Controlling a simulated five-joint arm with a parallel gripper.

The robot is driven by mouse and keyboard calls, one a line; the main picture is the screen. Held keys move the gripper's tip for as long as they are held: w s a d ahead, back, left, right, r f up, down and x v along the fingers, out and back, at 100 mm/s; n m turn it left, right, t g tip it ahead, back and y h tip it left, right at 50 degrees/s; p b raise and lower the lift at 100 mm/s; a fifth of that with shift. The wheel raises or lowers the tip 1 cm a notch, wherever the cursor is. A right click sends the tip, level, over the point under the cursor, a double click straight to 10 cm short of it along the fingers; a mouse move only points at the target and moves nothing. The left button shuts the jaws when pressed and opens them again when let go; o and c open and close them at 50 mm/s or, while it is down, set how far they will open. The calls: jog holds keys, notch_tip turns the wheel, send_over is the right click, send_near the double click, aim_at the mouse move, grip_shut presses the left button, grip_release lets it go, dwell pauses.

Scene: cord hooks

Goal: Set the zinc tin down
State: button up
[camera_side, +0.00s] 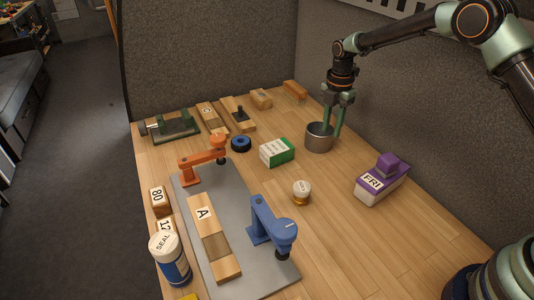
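The zinc tin (318,141) is a short grey metal cup, upright at the right of the wooden table, by the back wall. My gripper (334,122) comes down on it from above with two green fingers. One finger shows outside the tin's right side, and the other reaches down at its rim, seemingly inside. The fingers look shut on the tin's wall. The tin's base is at or very near the table top; a small gap cannot be ruled out from this view.
Left of the tin is a green and white box (277,152). A purple FRI block (382,180) stands to the right, and a small white-topped jar (302,192) in front. A blue ring (241,144), orange clamp (205,160) and blue clamp (270,226) stand further left. Bare table surrounds the tin.

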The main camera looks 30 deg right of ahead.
jog(key=s+r+m+t, duration=0.1)
jog(key=s+r+m, duration=0.1)
jog(key=r, duration=0.6)
jog(key=s+r+m, duration=0.3)
jog(key=r, duration=0.5)
jog(key=s+r+m+t, duration=0.1)
jog(key=s+m+t, duration=0.1)
jog(key=s+m, duration=0.6)
jog(key=s+a+r+m+t, duration=0.1)
jog(key=s+m+t, duration=0.1)
jog(key=s+m, duration=0.6)
jog(key=s, duration=0.3)
jog(key=shift+r+m+t, duration=0.3)
jog(key=shift+r, duration=0.1)
